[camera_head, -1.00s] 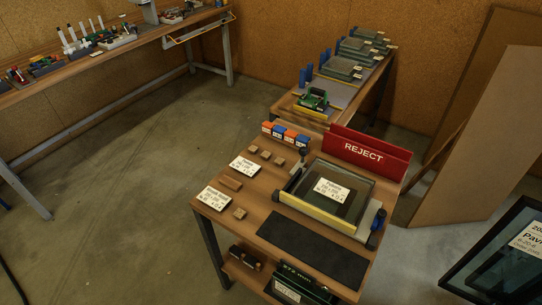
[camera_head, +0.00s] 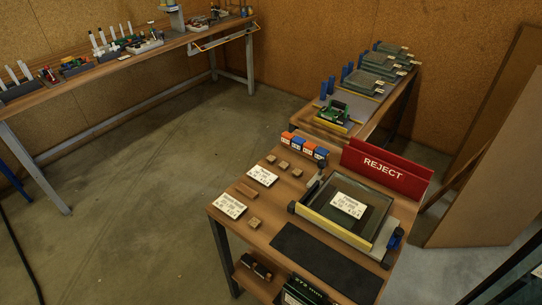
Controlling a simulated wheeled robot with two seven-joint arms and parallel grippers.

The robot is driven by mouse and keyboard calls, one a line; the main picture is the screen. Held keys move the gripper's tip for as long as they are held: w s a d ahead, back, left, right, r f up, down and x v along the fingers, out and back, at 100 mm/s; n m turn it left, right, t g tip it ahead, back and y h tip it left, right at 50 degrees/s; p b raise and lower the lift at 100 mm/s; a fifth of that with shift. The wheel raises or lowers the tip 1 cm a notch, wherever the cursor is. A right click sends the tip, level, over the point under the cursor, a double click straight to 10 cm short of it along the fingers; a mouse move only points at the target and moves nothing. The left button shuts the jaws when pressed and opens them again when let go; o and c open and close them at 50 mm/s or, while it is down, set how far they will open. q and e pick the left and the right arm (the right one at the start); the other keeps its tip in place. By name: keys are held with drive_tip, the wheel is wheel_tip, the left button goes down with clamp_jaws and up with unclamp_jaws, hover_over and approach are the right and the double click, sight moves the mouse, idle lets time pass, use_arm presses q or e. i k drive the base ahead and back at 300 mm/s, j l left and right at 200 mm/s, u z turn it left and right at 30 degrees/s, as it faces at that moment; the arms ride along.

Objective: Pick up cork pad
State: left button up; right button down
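Several small brown blocks that look like cork pads lie on the near wooden table. Three of them, one a cork pad (camera_head: 283,165), sit in a row towards the back left of the table. A longer brown strip (camera_head: 247,190) lies between two white labelled cards, and another small pad (camera_head: 254,223) lies right of the nearer card (camera_head: 230,206). Neither of my grippers is in view.
A glass frame in a fixture (camera_head: 315,220) fills the table's right part, with a black mat (camera_head: 325,262) before it and a red REJECT bin (camera_head: 385,168) behind. Small orange and blue boxes (camera_head: 304,147) stand at the back. Open floor lies left.

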sight(271, 158)
drive_tip(key=i+j+z, duration=0.2)
drive_tip(key=j+z, duration=0.15)
drive_tip(key=i+j+z, duration=0.1)
drive_tip(key=j+z, duration=0.2)
drive_tip(key=i+j+z, duration=0.1)
drive_tip(key=j+z, duration=0.6)
drive_tip(key=j, duration=0.15)
